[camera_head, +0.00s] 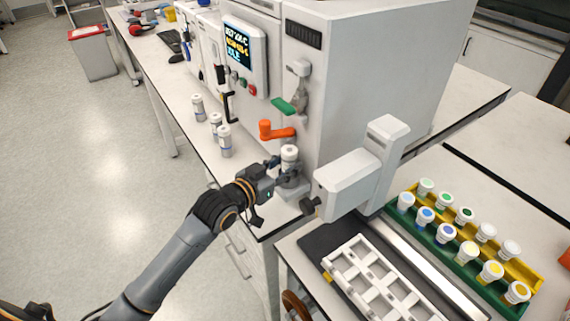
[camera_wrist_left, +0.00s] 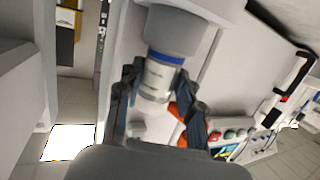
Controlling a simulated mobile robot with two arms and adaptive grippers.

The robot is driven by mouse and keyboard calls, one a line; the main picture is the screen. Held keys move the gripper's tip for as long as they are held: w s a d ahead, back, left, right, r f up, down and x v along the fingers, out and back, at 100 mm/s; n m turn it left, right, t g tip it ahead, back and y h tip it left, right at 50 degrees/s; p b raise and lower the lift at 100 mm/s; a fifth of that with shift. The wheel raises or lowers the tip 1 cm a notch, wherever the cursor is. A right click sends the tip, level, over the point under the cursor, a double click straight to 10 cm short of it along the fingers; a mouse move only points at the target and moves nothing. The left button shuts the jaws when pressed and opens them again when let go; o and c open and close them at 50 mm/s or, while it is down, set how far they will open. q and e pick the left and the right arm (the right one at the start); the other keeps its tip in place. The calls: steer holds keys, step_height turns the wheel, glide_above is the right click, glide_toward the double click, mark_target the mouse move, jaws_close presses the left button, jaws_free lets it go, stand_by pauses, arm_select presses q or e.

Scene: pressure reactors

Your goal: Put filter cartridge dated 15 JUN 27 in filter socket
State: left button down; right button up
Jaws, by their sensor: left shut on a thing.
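My left gripper (camera_head: 279,170) is shut on a white filter cartridge (camera_head: 289,153) at the lower front of the reactor cabinet. The cartridge stands roughly upright over the grey filter socket (camera_head: 292,187). In the left wrist view the cartridge (camera_wrist_left: 158,78) is between the fingers, and its blue-banded end meets the grey socket (camera_wrist_left: 172,30). I cannot tell how deep it sits. Its printed date is too small to read. Several other white cartridges (camera_head: 224,141) stand on the bench to the left. My right gripper is out of view.
An orange-handled valve (camera_head: 275,131) and a green-handled lever (camera_head: 287,106) stick out above the gripper. A white instrument (camera_head: 350,180) stands close on the right.

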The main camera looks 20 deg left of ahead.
arm_select(q)
steer(key=c, duration=0.9)
jaws_free()
steer(key=shift+f, duration=0.1)
steer(key=shift+o, duration=0.2)
steer(key=b+v, duration=0.1)
steer(key=v, duration=1.1)
steer(key=shift+r, duration=0.25)
